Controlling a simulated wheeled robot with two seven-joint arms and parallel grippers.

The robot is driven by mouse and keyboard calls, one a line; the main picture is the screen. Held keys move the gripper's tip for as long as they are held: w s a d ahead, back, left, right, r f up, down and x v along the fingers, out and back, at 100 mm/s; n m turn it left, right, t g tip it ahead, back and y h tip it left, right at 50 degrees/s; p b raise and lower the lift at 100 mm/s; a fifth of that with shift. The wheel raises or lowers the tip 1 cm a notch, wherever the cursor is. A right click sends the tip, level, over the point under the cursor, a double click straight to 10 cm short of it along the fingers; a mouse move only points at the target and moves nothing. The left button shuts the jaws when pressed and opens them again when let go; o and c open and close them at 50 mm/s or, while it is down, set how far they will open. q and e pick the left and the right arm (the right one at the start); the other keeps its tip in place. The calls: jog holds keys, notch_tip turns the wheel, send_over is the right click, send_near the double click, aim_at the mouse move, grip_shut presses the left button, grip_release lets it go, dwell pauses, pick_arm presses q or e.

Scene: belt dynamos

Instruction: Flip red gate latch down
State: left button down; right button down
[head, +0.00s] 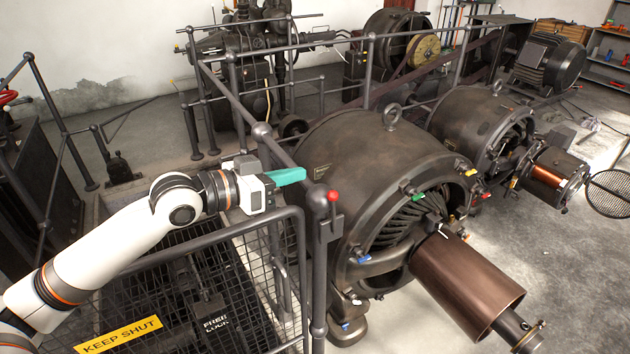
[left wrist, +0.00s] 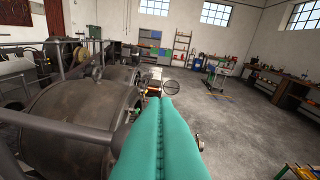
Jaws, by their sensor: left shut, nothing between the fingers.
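The red gate latch knob (head: 333,196) sits on top of a dark upright lever at the gate post, at the middle of the head view. The latch points up. My left gripper (head: 303,174) is shut and empty. Its teal fingers are a little above and left of the red knob, apart from it in the picture. In the left wrist view the shut teal fingers (left wrist: 160,112) fill the lower middle, and the red knob does not show there. My right gripper is not in view.
The mesh gate (head: 245,285) carries a yellow "KEEP SHUT" sign (head: 118,336). A copper-coloured cylinder (head: 465,280) sticks out at the right. Open floor (head: 575,270) lies far right.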

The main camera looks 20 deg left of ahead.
pick_arm(q)
jog(key=p, duration=0.4)
send_over(334, 215)
jog(key=a, duration=0.1)
jog(key=shift+w+f, duration=0.4)
jog(key=shift+f, duration=0.15)
jog(key=f, duration=0.1)
jog(key=s+f, duration=0.1)
jog(key=f, duration=0.1)
jog(key=shift+a+p, duration=0.1)
jog(key=shift+p, duration=0.25)
jog(key=shift+s+a+f, duration=0.15)
jog(key=shift+s+f, duration=0.15)
jog(key=shift+f, duration=0.2)
